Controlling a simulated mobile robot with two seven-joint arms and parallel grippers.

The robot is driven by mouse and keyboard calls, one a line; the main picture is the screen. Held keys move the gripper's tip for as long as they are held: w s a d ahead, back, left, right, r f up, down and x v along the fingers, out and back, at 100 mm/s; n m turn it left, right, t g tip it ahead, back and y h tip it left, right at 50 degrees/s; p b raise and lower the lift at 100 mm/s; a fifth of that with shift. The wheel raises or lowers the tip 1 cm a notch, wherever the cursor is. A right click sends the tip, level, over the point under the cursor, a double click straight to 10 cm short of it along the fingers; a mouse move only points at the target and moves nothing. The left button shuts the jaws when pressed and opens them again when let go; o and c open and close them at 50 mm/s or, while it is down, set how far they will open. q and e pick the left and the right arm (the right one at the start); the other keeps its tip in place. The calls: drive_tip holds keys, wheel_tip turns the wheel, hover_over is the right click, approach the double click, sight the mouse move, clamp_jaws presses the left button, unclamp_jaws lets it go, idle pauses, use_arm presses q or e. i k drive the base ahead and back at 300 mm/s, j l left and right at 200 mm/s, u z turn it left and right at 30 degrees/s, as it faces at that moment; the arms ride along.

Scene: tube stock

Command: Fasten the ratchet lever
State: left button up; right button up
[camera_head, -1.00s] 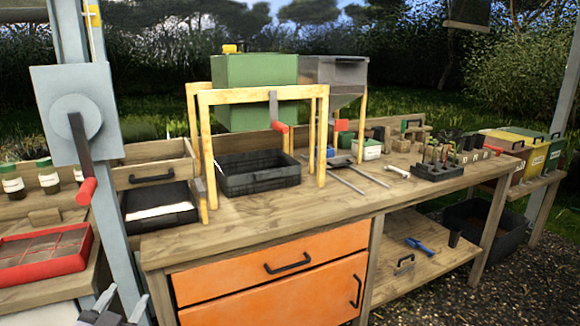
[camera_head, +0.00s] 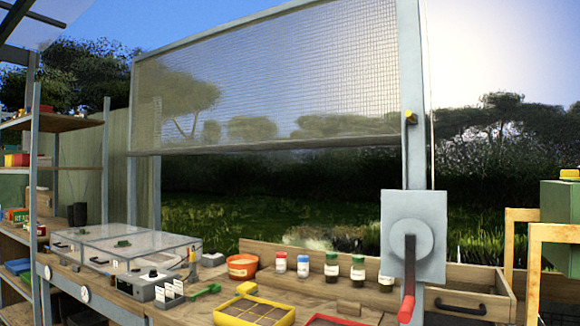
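A grey winch plate (camera_head: 392,262) with a round hub is fixed to the grey post right of centre. A dark crank arm (camera_head: 410,262) hangs down from the hub and ends in a red grip (camera_head: 406,309). Higher on the same post is a small yellow-tipped fitting (camera_head: 409,117). I cannot tell which of these parts is the ratchet lever. A mesh screen (camera_head: 265,85) is stretched in a frame left of the post, its lower bar well above the bench. Neither of my grippers is in view.
Below the screen, the bench holds lidded jars (camera_head: 331,266), an orange pot (camera_head: 242,267), a yellow tray (camera_head: 254,312) and a clear-lidded case (camera_head: 120,247). A shelf unit (camera_head: 62,119) stands at the left. A yellow frame (camera_head: 522,215) is at the right edge.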

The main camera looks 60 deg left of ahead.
sight(411, 118)
drive_tip(key=u, duration=1.9)
drive_tip(key=i+l, duration=0.1)
drive_tip(key=l, duration=0.65)
drive_tip(key=i+u, duration=0.05)
drive_tip(key=i, duration=0.05)
